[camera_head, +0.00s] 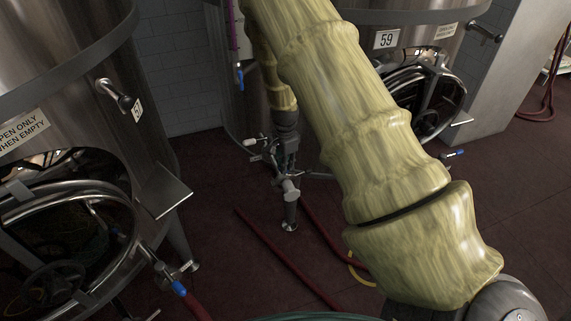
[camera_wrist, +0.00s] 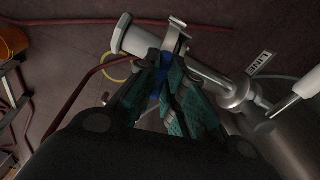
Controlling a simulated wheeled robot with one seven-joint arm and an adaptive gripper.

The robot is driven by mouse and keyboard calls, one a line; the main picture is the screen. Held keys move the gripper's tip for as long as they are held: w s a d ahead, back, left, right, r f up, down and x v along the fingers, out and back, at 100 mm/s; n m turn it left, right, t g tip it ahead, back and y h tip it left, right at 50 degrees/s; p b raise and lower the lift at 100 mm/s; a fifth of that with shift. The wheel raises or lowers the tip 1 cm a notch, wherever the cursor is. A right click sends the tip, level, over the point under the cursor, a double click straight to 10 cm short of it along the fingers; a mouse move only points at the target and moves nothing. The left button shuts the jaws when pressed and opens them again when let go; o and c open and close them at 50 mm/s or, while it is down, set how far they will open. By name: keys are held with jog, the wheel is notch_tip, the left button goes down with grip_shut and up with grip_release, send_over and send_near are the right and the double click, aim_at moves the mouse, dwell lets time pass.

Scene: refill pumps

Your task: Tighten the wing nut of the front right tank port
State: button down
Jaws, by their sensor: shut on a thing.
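In the wrist view my gripper (camera_wrist: 165,68) has its teal-padded fingers closed around a small blue part at the clamp, which looks like the wing nut (camera_wrist: 160,84). The fingers hide most of it. A metal clamp (camera_wrist: 176,42) wraps the joint of the steel port pipe (camera_wrist: 137,40) just beyond the fingertips. In the head view my gripper (camera_head: 287,160) points down at the pipe fitting (camera_head: 290,200) near the middle. The wing nut cannot be made out there.
A steel tank (camera_head: 60,100) stands at left, and a tank with a 59 sign (camera_head: 386,39) stands behind my arm. Red hoses (camera_head: 290,265) lie on the dark red floor. A white-handled valve (camera_wrist: 308,84) is right of the pipe in the wrist view.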

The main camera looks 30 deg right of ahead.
jog(key=shift+w+d+r, duration=0.1)
jog(key=shift+d+r, duration=0.05)
jog(key=c, duration=1.5)
grip_release()
notch_tip(320, 180, up, 12)
jog(key=shift+f, duration=0.1)
